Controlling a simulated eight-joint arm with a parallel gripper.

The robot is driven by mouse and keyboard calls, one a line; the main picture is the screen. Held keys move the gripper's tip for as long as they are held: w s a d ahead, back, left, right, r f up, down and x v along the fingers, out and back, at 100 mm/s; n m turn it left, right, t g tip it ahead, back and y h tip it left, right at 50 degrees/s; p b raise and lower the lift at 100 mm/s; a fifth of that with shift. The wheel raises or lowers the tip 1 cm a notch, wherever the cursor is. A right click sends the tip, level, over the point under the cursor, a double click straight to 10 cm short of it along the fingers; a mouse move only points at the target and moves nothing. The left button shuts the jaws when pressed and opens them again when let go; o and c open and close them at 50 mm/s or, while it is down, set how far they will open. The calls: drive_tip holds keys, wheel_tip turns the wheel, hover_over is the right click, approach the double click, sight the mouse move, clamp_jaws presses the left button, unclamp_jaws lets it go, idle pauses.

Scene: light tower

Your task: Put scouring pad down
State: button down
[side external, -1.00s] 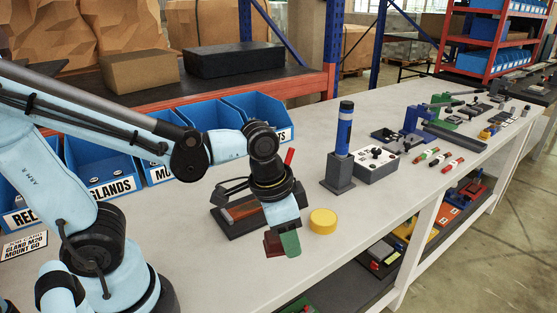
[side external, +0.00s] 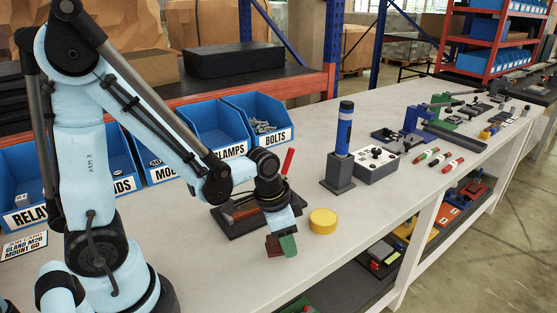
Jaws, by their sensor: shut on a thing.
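My gripper (side external: 281,243) hangs low over the pale bench top, at the end of the light-blue hand. It is shut on the scouring pad, which I take to be the dark red, blocky piece (side external: 272,246) at the fingertips. A green piece (side external: 289,246) sits right beside it on the right, and I cannot tell for certain which is finger and which is pad. Whether the pad touches the bench top is too small to tell.
A yellow round piece (side external: 323,221) stands just right of my gripper. A dark tray-like fixture (side external: 232,224) lies behind it. A blue cylinder (side external: 345,130) stands in a dark block beside a grey box (side external: 375,164). Blue bins (side external: 213,128) line the back. The bench (side external: 215,275) is clear in front.

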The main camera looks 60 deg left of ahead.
sight(270, 236)
drive_tip(key=shift+x, duration=0.8)
drive_tip(key=c, duration=0.6)
unclamp_jaws()
drive_tip(key=shift+s, duration=0.15)
drive_tip(key=shift+r, duration=0.1)
drive_tip(key=shift+v, duration=0.8)
wheel_tip(270, 236, up, 12)
drive_tip(key=s+a+n+t+y, duration=0.1)
drive_tip(key=s+a+n+t, duration=0.1)
drive_tip(key=n+t, duration=0.2)
drive_tip(key=shift+s+t, duration=0.2)
drive_tip(key=shift+t, duration=0.2)
